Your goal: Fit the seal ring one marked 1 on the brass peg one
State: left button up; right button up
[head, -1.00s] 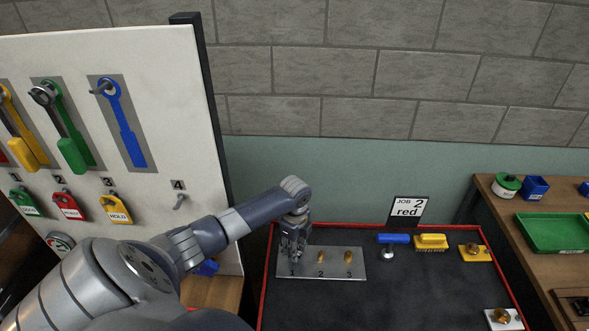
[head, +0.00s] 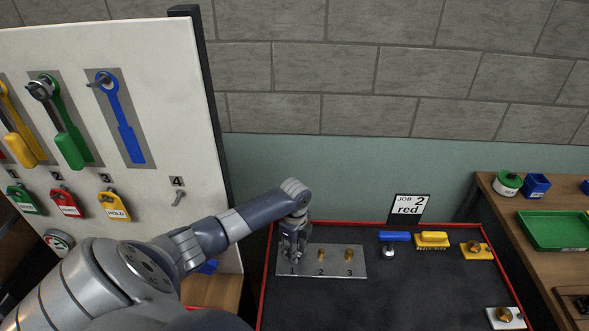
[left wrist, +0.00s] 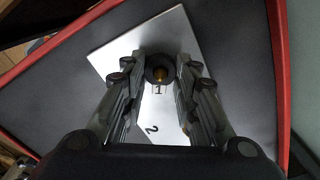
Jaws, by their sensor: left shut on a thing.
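The seal ring (left wrist: 149,73) is a dark ring between the fingertips of my left gripper (left wrist: 161,72). My left gripper is shut on it. Brass peg one (left wrist: 160,75) shows through the ring's opening, above the printed 1; how far down the peg the ring sits cannot be told. In the head view my left gripper (head: 292,255) points down at the left end of the grey metal plate (head: 335,268) and hides the ring and peg one. Brass pegs two (head: 320,255) and three (head: 348,255) stand bare to the right. My right gripper is not in view.
The plate lies on a dark mat with a red rim (head: 262,290). A tool board (head: 150,60) stands left. The mat's front middle is clear.

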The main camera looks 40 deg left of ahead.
pick_arm(q)
jog(key=o, duration=0.8)
jog(key=shift+r, duration=3.7)
